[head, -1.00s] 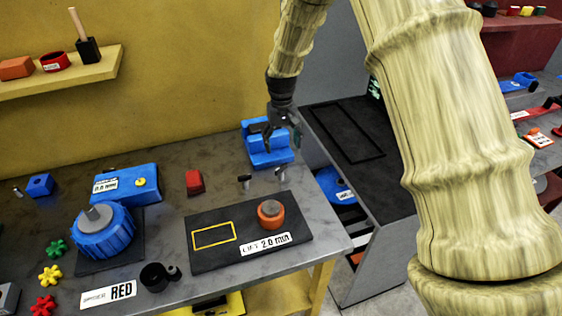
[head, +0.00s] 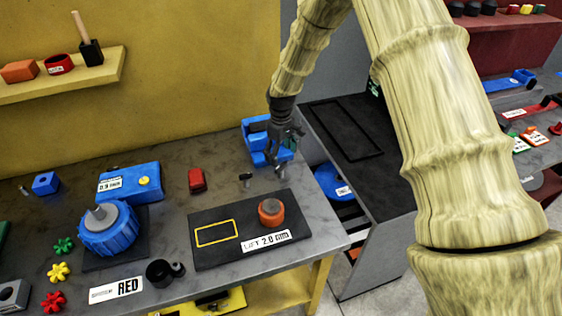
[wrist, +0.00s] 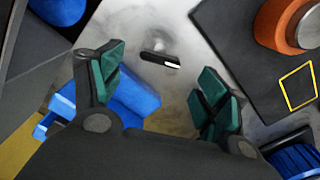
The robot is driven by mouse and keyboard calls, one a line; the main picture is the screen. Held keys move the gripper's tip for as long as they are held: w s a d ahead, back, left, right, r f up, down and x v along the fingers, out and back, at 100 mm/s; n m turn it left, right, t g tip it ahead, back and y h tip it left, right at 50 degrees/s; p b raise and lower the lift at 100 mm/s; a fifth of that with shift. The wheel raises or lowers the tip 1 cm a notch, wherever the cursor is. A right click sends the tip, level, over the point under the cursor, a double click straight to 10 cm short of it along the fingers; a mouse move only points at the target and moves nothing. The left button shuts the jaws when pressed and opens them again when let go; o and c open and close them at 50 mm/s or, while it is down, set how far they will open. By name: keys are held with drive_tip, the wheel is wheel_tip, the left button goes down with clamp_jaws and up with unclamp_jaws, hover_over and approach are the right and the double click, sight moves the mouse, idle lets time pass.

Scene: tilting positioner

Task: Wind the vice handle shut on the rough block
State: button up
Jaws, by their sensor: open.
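The blue vice (head: 254,143) stands at the back right of the bench, partly hidden by my gripper (head: 279,158). In the wrist view, blue vice parts (wrist: 133,98) show beyond and between my fingers. My gripper (wrist: 160,88) is open and empty, its green-padded fingers apart. A small dark bar with a pale end (wrist: 160,59) lies past the fingertips, roughly between their lines. It looks like a short T-handle (head: 282,171) in the head view, just below my gripper; I cannot tell if it belongs to the vice. I cannot make out a rough block in the vice.
A second small T-handle (head: 245,180) stands to the left. A black plate (head: 215,256) with an orange knob (head: 271,211) lies in front. A red block (head: 197,180) and a blue ribbed dial (head: 108,232) are further left. A dark-topped cabinet (head: 350,150) adjoins on the right.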

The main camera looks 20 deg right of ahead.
sight(281, 165)
drive_tip(key=shift+f+p, duration=1)
drive_tip(key=shift+f, duration=1.75)
drive_tip(key=c, duration=1)
drive_tip(key=shift+f+b, duration=0.1)
drive_tip(key=shift+b, duration=0.45)
drive_tip(key=shift+m, duration=0.3)
drive_tip(key=o, duration=1)
